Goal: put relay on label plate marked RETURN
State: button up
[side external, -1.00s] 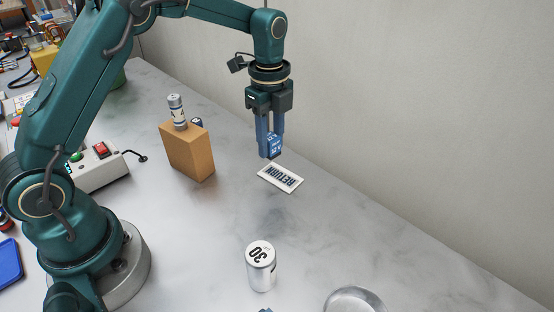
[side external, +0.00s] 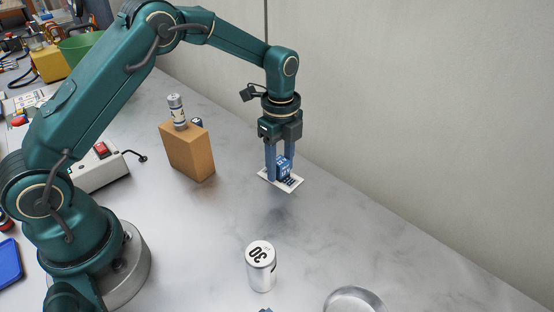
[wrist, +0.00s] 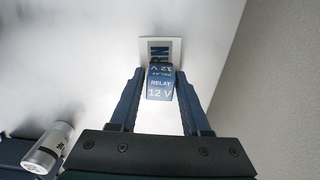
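The relay (side external: 283,167) is a small blue block with white "RELAY 12 V" lettering. It stands on the white label plate (side external: 294,187), covering part of the dark RETURN lettering. In the wrist view the relay (wrist: 160,87) sits between my fingertips, with the plate (wrist: 146,44) showing beyond it. My gripper (side external: 280,173) points down with its blue fingers on either side of the relay. The fingers look slightly parted from it, with narrow gaps at its sides in the wrist view. The relay's underside is hidden.
A tan block (side external: 188,152) with a small cylinder (side external: 177,112) on top stands to the left. A round metal dish (side external: 354,301) is at the bottom edge. A wall runs behind the plate.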

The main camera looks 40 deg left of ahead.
aim_at(281, 160)
jog(key=shift+o, duration=0.6)
jog(key=s+r+n+t, duration=0.1)
jog(key=s+r+n, duration=0.3)
jog(key=r, duration=1.3)
jog(key=s+f+n+t, duration=0.2)
jog(key=s+n+t, duration=0.2)
jog(key=s+n, duration=1)
jog(key=shift+s+a+f+t, duration=0.15)
jog(key=shift+s+a+t, duration=0.15)
jog(key=shift+s, duration=0.8)
